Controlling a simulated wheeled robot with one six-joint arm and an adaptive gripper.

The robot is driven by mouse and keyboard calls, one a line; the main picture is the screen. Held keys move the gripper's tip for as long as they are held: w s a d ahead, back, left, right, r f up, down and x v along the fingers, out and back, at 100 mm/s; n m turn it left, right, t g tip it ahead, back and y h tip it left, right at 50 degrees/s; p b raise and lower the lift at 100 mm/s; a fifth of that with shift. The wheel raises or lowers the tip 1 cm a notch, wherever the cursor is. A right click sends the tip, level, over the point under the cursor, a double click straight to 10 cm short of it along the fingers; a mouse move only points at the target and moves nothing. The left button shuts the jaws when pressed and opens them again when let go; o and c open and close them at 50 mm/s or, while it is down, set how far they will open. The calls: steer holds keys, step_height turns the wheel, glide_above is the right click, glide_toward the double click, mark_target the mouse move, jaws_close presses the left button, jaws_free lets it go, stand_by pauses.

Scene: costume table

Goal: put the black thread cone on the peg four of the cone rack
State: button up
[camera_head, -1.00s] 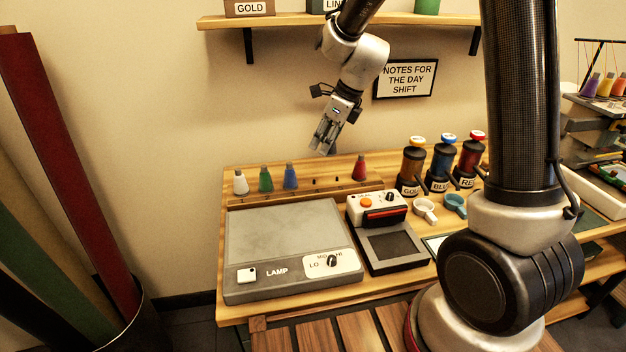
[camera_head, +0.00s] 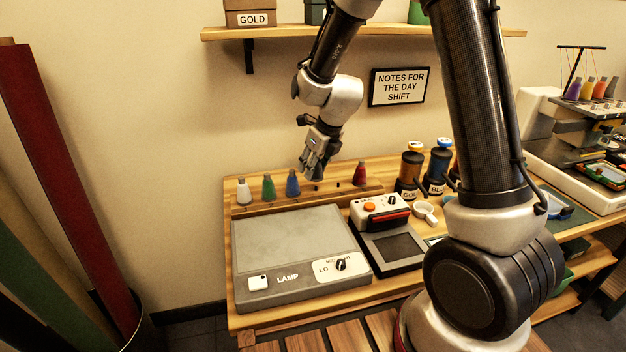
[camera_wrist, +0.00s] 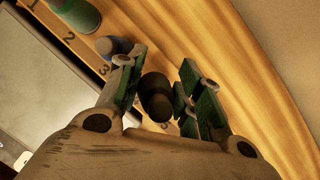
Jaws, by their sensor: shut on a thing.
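My gripper (camera_wrist: 158,88) is shut on the black thread cone (camera_wrist: 155,97), which shows between its green-padded fingers in the wrist view. In the head view the gripper (camera_head: 313,167) is low over the cone rack (camera_head: 270,203), just right of the blue cone (camera_head: 292,184). The held cone is at the peg-four place; the cone and fingers hide that peg. I cannot tell whether the cone is around the peg or just above it. The rack's numbers show beside the green and blue cones in the wrist view.
White (camera_head: 243,192) and green (camera_head: 268,188) cones stand left on the rack, a red cone (camera_head: 359,174) right. The blue cone is close beside my finger. A lamp box (camera_head: 290,240) lies in front.

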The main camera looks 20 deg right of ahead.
mark_target(313, 178)
steer(key=shift+f, duration=2)
steer(key=shift+f, duration=0.1)
steer(key=o, duration=0.7)
